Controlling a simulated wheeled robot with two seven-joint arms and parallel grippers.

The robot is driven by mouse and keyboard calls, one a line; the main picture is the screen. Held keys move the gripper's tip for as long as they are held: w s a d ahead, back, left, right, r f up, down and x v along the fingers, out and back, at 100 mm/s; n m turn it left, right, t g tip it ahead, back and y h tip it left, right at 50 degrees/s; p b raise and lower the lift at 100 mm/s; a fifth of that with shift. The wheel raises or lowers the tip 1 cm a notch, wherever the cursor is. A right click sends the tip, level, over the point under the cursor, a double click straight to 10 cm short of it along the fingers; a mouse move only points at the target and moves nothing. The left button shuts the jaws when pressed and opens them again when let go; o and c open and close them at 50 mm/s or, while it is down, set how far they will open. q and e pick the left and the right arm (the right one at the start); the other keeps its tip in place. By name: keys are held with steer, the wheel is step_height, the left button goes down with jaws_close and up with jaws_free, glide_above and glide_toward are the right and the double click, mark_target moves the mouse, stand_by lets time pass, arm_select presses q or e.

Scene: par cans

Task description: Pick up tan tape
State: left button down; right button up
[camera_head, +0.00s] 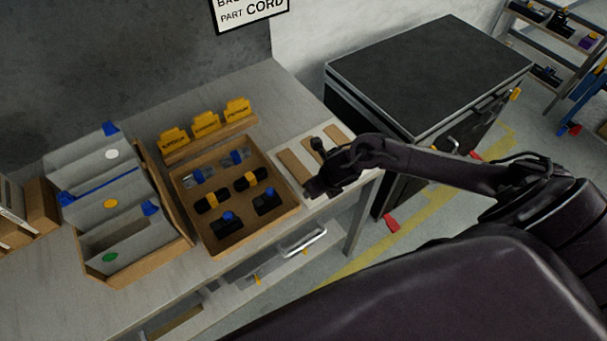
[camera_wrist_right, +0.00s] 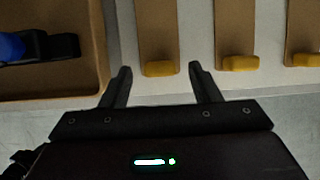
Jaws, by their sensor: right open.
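Flat tan strips lie side by side on a pale sheet at the right end of the bench; in the head view I see the near strip (camera_head: 293,165) and the far strip (camera_head: 337,134). In the right wrist view each strip has a yellow end: left strip (camera_wrist_right: 158,30), middle strip (camera_wrist_right: 236,25), right strip (camera_wrist_right: 303,25). I cannot tell which, if any, is the tan tape. My right gripper (camera_wrist_right: 160,72) is open and empty, its fingers either side of the left strip's yellow end; it also shows in the head view (camera_head: 314,170). My left gripper is out of view.
A brown tray (camera_head: 228,240) with several black, yellow and blue parts lies left of the strips. Yellow labelled cards (camera_head: 205,123) stand behind it. A grey divided bin (camera_head: 108,215) is further left. A black cabinet (camera_head: 430,70) stands beyond the bench's right end.

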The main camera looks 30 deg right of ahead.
steer(key=c, duration=1)
steer(key=shift+r, duration=0.15)
